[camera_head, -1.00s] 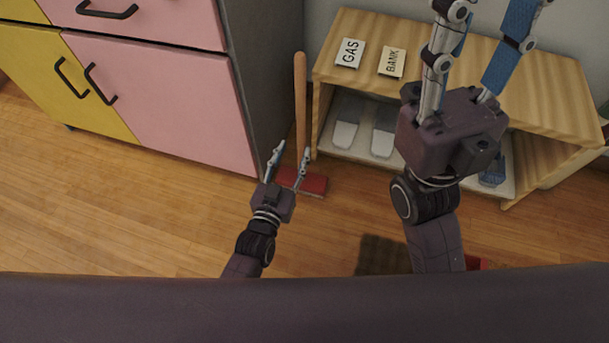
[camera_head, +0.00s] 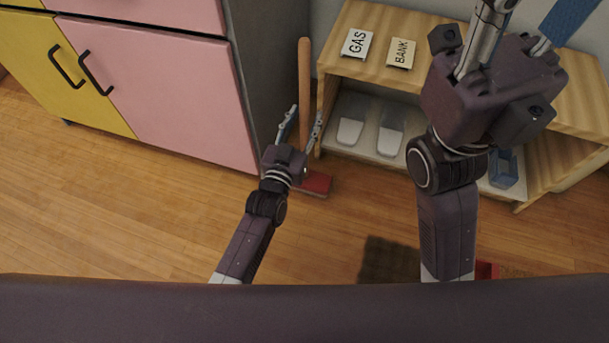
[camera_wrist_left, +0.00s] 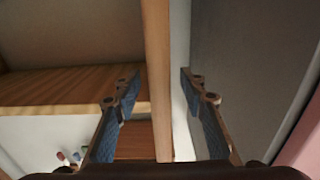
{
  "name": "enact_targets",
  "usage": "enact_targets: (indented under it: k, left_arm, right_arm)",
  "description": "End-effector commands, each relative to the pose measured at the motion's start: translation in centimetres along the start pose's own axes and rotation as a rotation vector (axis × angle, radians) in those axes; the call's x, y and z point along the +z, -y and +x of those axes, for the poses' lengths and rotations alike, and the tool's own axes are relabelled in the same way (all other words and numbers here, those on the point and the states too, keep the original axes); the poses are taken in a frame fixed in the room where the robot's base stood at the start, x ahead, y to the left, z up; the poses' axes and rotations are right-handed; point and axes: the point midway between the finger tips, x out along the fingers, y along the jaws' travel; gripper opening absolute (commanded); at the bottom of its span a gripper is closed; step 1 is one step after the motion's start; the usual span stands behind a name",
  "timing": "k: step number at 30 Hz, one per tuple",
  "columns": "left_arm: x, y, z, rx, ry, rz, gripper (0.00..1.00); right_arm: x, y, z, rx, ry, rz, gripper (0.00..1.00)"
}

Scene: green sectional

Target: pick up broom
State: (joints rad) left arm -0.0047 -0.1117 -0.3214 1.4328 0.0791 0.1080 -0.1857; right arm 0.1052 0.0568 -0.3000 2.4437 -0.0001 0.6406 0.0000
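The broom stands upright with its wooden handle (camera_head: 304,85) in the gap between the pink cabinet and the wooden shelf, and its red head (camera_head: 316,184) on the floor. My left gripper (camera_head: 302,122) is open, with its fingers on either side of the handle in the head view. In the left wrist view the handle (camera_wrist_left: 157,80) runs between the two open fingers (camera_wrist_left: 158,88), with visible space on both sides. My right gripper is large and close to the head camera; its fingers (camera_head: 520,25) run toward the top edge, partly cut off. Nothing shows held in it.
A pink and yellow cabinet (camera_head: 160,95) stands left of the broom. A wooden shelf (camera_head: 342,62) with GAS (camera_head: 356,42) and BANK (camera_head: 401,53) signs and slippers (camera_head: 391,132) stands right. Wood floor (camera_head: 130,215) is clear at lower left.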

Motion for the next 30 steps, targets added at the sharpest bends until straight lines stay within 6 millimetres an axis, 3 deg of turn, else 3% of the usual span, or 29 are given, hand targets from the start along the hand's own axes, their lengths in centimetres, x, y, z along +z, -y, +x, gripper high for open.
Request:
enact_targets:
  k: [4, 14, 30]
  left_arm:
    - [-0.03, 0.00, -0.02, 0.000, 0.000, 0.000, 0.36]
    - [-0.01, -0.01, -0.04, 0.000, 0.000, 0.000, 0.00]
    - [-0.44, 0.00, 0.02, 0.000, -0.006, 0.000, 0.00]
  right_arm:
    - [0.01, -0.01, 0.04, 0.000, 0.001, 0.000, 0.40]
    - [-0.02, 0.01, 0.04, 0.000, 0.000, 0.000, 0.40]
    - [-0.02, 0.00, 0.16, 0.000, 0.000, 0.001, 0.40]
